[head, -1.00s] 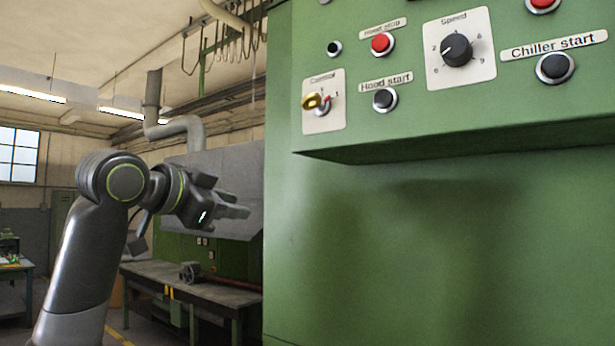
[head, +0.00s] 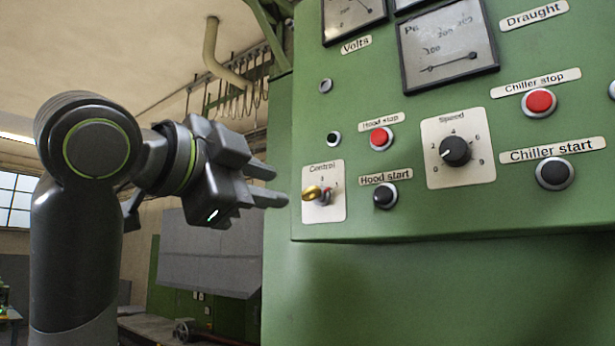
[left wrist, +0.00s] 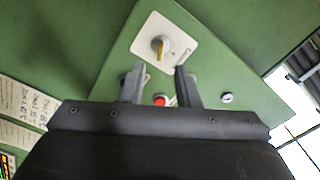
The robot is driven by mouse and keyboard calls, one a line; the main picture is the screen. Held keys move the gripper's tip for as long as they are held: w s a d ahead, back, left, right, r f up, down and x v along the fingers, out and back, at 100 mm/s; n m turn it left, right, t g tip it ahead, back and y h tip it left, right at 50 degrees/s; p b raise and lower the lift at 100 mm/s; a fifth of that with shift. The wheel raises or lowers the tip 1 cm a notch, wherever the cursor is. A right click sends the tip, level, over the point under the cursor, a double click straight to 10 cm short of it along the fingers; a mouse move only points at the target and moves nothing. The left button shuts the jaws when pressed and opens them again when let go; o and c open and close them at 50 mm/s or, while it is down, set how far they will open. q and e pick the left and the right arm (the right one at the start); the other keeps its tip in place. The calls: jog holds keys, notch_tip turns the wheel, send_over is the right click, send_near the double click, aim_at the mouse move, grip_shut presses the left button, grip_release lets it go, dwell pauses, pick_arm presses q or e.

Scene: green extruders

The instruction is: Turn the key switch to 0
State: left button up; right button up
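The key switch (head: 322,197) sits on a pale plate marked Control, at the lower left corner of the green panel. Its gold key (head: 311,192) sticks out toward the left in the head view; the small position marks are hard to read. In the left wrist view the key (left wrist: 160,47) shows as a yellow bar on a grey round barrel, beyond the fingertips. My left gripper (head: 279,187) is just left of the key in the head view, its fingers apart and empty. The open fingers also show in the left wrist view (left wrist: 158,76). My right gripper is not in view.
Right of the switch are the black Hood start button (head: 384,195), the red Hood stop button (head: 381,138) and the Speed knob (head: 455,151). A small black button (head: 334,139) is above the plate. Below the panel's bottom edge, the green cabinet face is set back.

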aim_at(303, 195)
pick_arm(q)
jog(key=p+x, duration=0.4)
jog(key=x, duration=0.5)
grip_shut()
